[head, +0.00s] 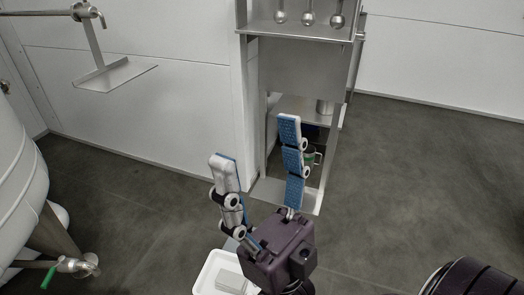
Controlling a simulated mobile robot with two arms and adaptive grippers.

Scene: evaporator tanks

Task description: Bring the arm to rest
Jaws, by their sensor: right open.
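My right gripper (258,157) is in the lower middle of the head view, pointing up and away from me. Its two fingers with blue pads are spread wide apart, and nothing is between them. Its dark body covers part of a white tray below it. My left gripper does not show.
A steel rack (303,65) with several round-ended tools stands behind the right gripper. A white tray (207,283) holding a grey block (231,281) is at the bottom. A white tank (20,190) with a green-handled valve (75,265) is at left. The floor (420,180) at right is clear.

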